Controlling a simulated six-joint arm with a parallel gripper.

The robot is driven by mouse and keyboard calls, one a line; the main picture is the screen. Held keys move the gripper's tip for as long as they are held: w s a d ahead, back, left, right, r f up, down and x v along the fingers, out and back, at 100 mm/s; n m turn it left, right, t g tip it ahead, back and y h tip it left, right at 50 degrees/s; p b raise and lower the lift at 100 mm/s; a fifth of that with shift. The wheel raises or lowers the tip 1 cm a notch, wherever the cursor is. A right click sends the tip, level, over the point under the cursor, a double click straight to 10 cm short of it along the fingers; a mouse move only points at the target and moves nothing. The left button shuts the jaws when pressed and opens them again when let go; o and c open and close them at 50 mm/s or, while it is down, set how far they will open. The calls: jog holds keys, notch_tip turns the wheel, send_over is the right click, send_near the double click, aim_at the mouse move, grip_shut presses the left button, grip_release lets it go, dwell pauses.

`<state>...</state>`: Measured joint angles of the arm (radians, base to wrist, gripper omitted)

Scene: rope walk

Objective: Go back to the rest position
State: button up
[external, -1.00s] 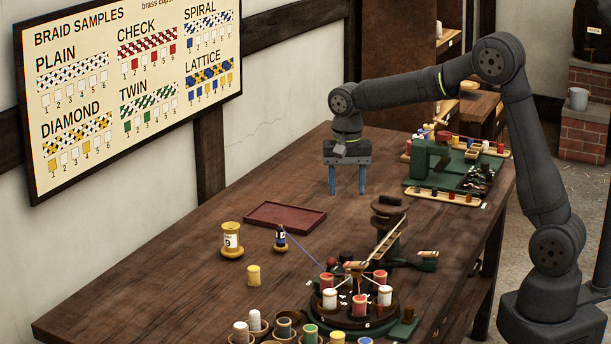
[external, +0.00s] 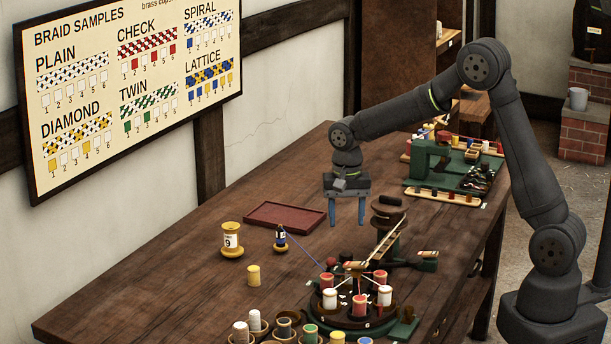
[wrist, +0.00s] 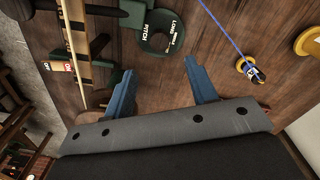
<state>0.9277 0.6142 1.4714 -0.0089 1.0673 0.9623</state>
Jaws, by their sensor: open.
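My gripper (external: 347,222) is open and empty, with its two blue fingers pointing down. It hangs above the wooden table (external: 190,285), between the dark red tray (external: 284,215) and the braiding stand. In the wrist view the fingers of my gripper (wrist: 160,85) are spread apart with only bare table between them.
The round braiding stand (external: 335,318) with red and white bobbins is at the table's front. A blue thread runs to a small dark bobbin (external: 280,238). A yellow spool marked 9 (external: 231,240) stands left. A green machine (external: 428,160) is at the back right.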

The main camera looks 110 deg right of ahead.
aim_at(346, 253)
notch_tip(346, 253, down, 10)
jog(key=shift+s+r, duration=0.1)
jog(key=shift+r, duration=0.15)
notch_tip(346, 253, up, 17)
notch_tip(346, 253, down, 18)
jog(key=shift+r, duration=0.25)
jog(key=shift+r+n, duration=0.25)
jog(key=shift+n, duration=0.65)
jog(key=n, duration=0.7)
notch_tip(346, 253, up, 9)
jog(key=shift+r, duration=0.15)
